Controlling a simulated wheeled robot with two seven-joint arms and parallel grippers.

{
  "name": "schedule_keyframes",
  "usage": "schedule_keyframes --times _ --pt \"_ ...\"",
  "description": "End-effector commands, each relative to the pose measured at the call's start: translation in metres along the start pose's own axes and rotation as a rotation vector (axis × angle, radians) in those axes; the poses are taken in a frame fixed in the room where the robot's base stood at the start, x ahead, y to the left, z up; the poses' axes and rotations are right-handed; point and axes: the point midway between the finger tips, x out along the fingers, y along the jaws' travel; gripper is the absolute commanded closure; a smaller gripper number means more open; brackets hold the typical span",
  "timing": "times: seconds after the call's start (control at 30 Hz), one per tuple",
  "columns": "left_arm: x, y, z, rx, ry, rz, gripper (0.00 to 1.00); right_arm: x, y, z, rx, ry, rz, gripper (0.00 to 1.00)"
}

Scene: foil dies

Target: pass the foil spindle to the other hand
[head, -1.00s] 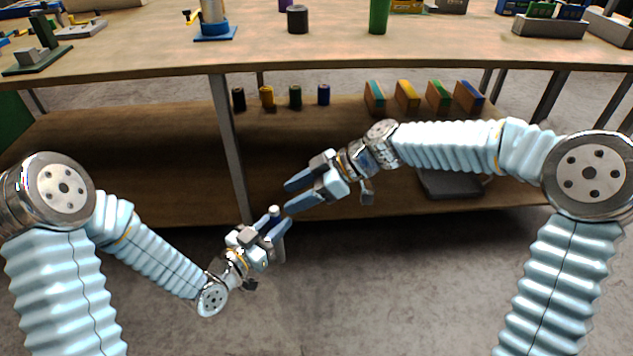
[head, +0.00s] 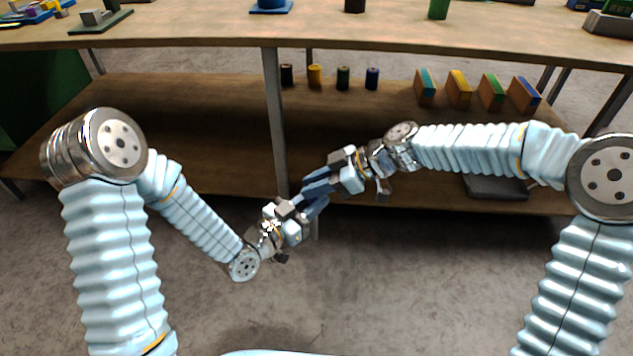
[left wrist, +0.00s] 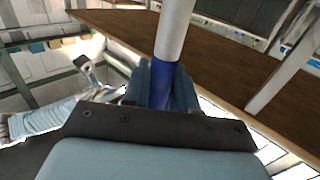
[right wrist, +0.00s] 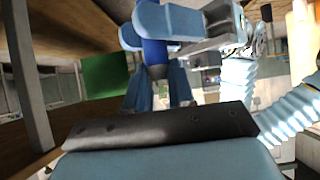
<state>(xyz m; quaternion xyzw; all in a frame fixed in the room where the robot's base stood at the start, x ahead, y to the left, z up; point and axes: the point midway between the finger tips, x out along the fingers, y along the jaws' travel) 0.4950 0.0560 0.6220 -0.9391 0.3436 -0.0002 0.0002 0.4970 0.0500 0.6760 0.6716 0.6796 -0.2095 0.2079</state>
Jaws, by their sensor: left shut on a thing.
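The foil spindle is a slim rod with a white length (left wrist: 175,30) and a blue part (left wrist: 163,86) in the left wrist view. My left gripper (head: 306,204) is shut on its blue part. In the right wrist view the blue end (right wrist: 155,52) with a dark tip shows between the left fingers. My right gripper (head: 316,188) has come up against the left one; its two fingers (right wrist: 160,88) stand a little apart on either side of the dark tip. I cannot tell whether they touch it.
A workbench (head: 400,38) stands ahead, with a lower shelf (head: 190,130) behind my grippers. Several small spools (head: 315,76) and several upright boxes (head: 459,90) stand on that shelf. A bench leg (head: 274,125) rises close behind the grippers. The floor below is clear.

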Motion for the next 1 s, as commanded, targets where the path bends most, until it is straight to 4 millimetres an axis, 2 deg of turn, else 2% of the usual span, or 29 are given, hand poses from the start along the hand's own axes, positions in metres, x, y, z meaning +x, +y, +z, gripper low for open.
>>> schedule_keyframes --times 0.13,0.17,0.33,0.57,0.67,0.77,0.83,0.93,1.0 --pt "-0.001 0.004 -0.001 -0.001 0.001 0.010 1.00 -0.003 0.006 0.001 0.002 -0.001 0.019 1.00" --pt "-0.001 0.004 -0.001 -0.001 0.001 0.011 0.68 -0.003 0.006 0.001 0.002 -0.001 0.020 1.00" --pt "-0.001 0.004 0.000 -0.001 0.001 0.010 0.43 -0.003 0.005 0.001 0.001 -0.001 0.017 1.00" --pt "-0.001 0.003 0.000 -0.001 0.000 0.008 0.43 -0.002 0.004 0.001 0.001 0.000 0.014 1.00" --pt "-0.001 0.002 0.006 -0.013 -0.024 0.002 0.43 -0.002 0.004 0.001 0.001 0.000 0.013 1.00" --pt "-0.003 0.000 0.030 -0.059 -0.111 -0.019 0.43 -0.002 0.004 0.001 0.001 0.000 0.012 1.00" --pt "-0.009 -0.001 0.058 -0.119 -0.218 -0.045 0.43 -0.002 0.004 0.001 0.001 0.000 0.012 1.00" --pt "-0.026 0.001 0.111 -0.241 -0.422 -0.097 0.43 -0.002 0.004 0.001 0.001 0.000 0.012 1.00" --pt "-0.045 0.006 0.148 -0.343 -0.579 -0.140 0.43 -0.002 0.004 0.001 0.001 0.000 0.012 1.00"
